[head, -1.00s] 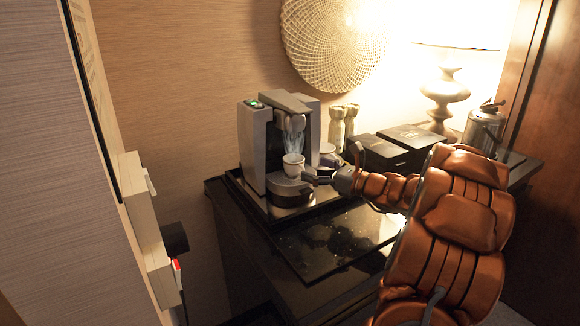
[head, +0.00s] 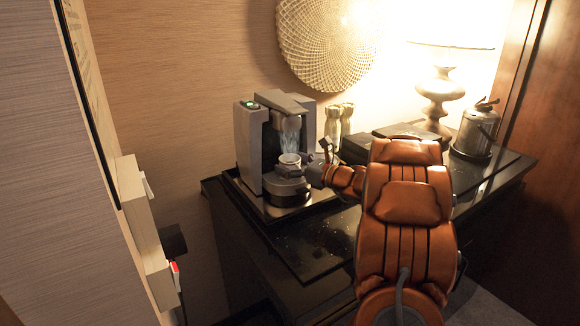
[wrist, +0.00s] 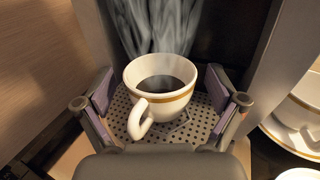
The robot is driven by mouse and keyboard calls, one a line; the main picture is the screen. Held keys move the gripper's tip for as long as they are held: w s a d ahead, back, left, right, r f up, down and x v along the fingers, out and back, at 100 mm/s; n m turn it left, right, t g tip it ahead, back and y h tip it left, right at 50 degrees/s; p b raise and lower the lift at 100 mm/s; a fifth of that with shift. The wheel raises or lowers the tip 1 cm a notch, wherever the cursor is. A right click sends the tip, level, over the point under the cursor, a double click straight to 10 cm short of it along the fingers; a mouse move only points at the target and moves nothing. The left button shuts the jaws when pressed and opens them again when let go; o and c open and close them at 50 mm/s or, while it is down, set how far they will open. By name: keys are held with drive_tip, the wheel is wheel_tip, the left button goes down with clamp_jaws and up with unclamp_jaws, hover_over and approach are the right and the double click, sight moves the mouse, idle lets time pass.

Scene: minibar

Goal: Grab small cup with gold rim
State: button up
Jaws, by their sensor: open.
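A small white cup with a gold rim (wrist: 146,104) stands upright on the perforated drip tray (wrist: 185,137) of the coffee machine (head: 250,150). It holds dark coffee, and steam rises above it. Its handle points toward me and slightly left in the wrist view. The cup also shows in the head view (head: 289,159), partly hidden by my gripper. My gripper (wrist: 160,90) is open, with one finger on each side of the cup. Small gaps show between the fingers and the cup.
More white gold-rimmed crockery (wrist: 296,105) stands right of the machine. The machine body rises close behind the cup. Dark boxes, a lamp (head: 441,95) and a metal canister (head: 476,133) stand farther right on the black cabinet, whose front area (head: 315,240) is clear.

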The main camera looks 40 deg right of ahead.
drive_tip(key=c, duration=1.5)
drive_tip(key=shift+o, duration=0.2)
drive_tip(key=shift+r, duration=0.2)
